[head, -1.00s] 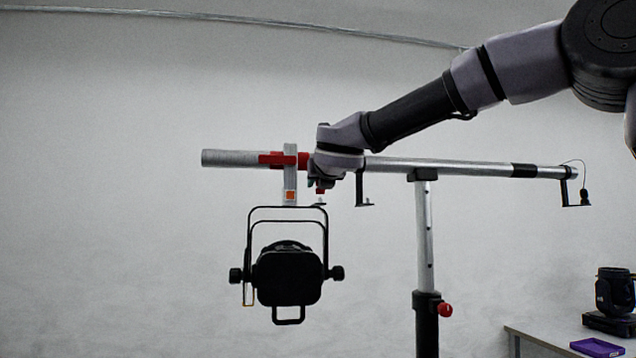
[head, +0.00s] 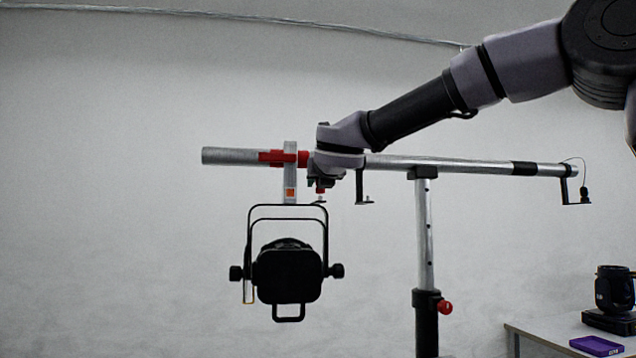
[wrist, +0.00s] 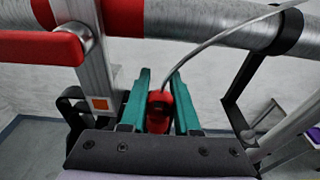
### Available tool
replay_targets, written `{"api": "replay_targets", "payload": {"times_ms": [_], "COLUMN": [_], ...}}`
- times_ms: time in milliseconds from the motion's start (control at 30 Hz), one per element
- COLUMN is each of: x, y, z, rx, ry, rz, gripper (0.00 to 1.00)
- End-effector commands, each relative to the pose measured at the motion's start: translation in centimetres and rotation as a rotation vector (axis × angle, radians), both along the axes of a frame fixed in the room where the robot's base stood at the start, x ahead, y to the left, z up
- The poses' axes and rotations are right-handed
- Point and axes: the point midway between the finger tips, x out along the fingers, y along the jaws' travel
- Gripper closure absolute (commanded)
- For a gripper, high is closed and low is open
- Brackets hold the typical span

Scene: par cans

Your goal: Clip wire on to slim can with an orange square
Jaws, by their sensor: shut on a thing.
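The slim can (head: 287,277) is a black lamp hanging in a yoke from a bar clamp marked with an orange square (head: 290,194). In the wrist view, the orange square (wrist: 100,104) is left of my gripper (wrist: 160,82). My gripper's teal fingers are shut on a red clip (wrist: 158,112). A grey wire (wrist: 215,38) runs from between the fingertips up to the right across the bar. In the head view, my gripper (head: 321,186) is just right of the clamp and above the can's yoke, with its fingers hard to make out.
A silver bar (head: 460,166) on a stand (head: 424,240) carries red clamp parts (head: 278,157). A black hook (head: 361,188) hangs right of my gripper. Another bracket with a thin wire (head: 572,188) is at the far end. A table (head: 520,337) stands lower right.

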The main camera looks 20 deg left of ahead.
Motion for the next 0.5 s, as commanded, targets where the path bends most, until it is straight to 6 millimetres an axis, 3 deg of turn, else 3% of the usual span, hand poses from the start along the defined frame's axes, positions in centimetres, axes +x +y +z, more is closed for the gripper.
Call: {"api": "replay_targets", "payload": {"times_ms": [500], "x": [-0.01], "y": [0.02], "z": [-0.77], "rx": [-0.001], "ry": [0.0], "rz": [0.0], "gripper": [1.0]}}
